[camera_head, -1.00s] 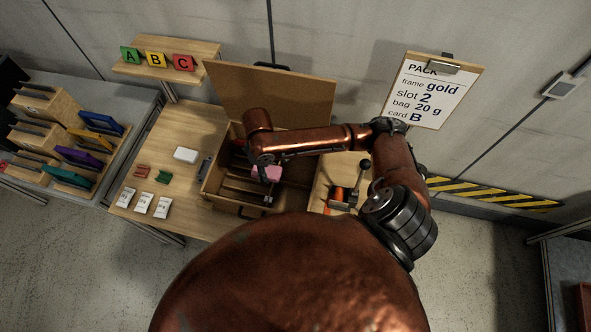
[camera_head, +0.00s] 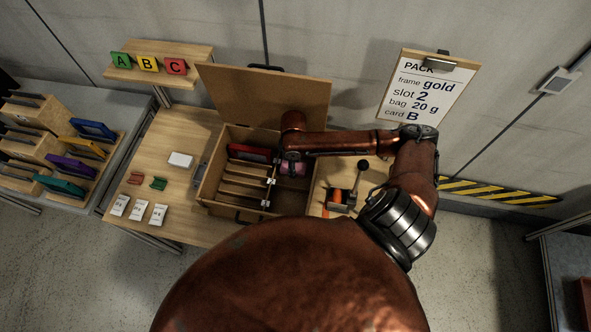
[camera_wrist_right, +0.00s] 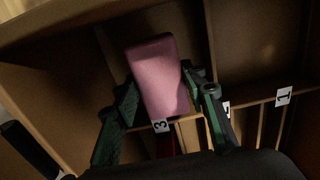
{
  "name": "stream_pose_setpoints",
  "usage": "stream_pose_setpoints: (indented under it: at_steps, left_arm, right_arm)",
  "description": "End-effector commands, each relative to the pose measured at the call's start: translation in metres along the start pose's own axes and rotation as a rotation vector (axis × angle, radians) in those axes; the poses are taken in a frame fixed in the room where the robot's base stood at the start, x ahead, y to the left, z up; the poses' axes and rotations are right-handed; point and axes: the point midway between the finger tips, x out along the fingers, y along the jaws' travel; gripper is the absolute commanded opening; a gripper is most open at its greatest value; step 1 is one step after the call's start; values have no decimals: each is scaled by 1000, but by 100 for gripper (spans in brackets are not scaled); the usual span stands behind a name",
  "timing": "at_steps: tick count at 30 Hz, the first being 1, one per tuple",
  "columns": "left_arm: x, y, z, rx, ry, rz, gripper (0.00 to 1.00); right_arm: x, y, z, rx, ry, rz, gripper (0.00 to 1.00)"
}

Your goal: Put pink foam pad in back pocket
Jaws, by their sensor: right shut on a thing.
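The pink foam pad (camera_wrist_right: 158,72) is held between the two green fingers of my right gripper (camera_wrist_right: 165,92) in the wrist view. In the head view the pad (camera_head: 292,169) shows partly under the wrist, over the right-hand part of the open wooden case (camera_head: 232,214). In the wrist view, walls of an empty-looking pocket (camera_wrist_right: 185,25) surround the far end of the pad. I cannot tell whether the pad touches its floor. The divider carries number labels (camera_wrist_right: 284,96). My left gripper is not in view.
A red frame (camera_head: 249,153) sits in the case's rear slot. The raised lid (camera_head: 265,95) stands behind. A lever device (camera_head: 341,198) is right of the case.

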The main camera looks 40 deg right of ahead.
Motion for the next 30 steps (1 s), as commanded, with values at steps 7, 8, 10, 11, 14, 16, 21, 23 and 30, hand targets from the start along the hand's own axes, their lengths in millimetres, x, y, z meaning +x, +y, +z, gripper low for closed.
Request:
stream_pose_setpoints:
  at_steps: [7, 8, 10, 11, 14, 16, 21, 23, 30]
  left_arm:
    - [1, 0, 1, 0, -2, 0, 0]
    - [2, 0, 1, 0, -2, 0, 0]
    - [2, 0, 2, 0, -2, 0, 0]
    - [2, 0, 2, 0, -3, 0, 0]
    - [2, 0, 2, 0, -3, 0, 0]
    - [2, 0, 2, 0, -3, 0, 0]
    - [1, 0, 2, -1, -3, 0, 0]
    - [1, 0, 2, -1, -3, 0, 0]
    - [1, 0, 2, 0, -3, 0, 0]
  right_arm:
    - [22, 6, 6, 0, -2, -2, 26]
    - [27, 6, 7, 0, -2, -1, 26]
    - [37, 6, 6, -1, -1, -1, 26]
    - [39, 6, 6, -2, -1, 0, 26]
    - [41, 7, 6, -2, -1, 1, 26]
    - [41, 7, 6, -3, -1, 1, 26]
    - [42, 6, 6, -2, -1, 1, 26]
    - [43, 7, 6, -2, -1, 2, 41]
    - [43, 6, 6, -2, -1, 1, 56]
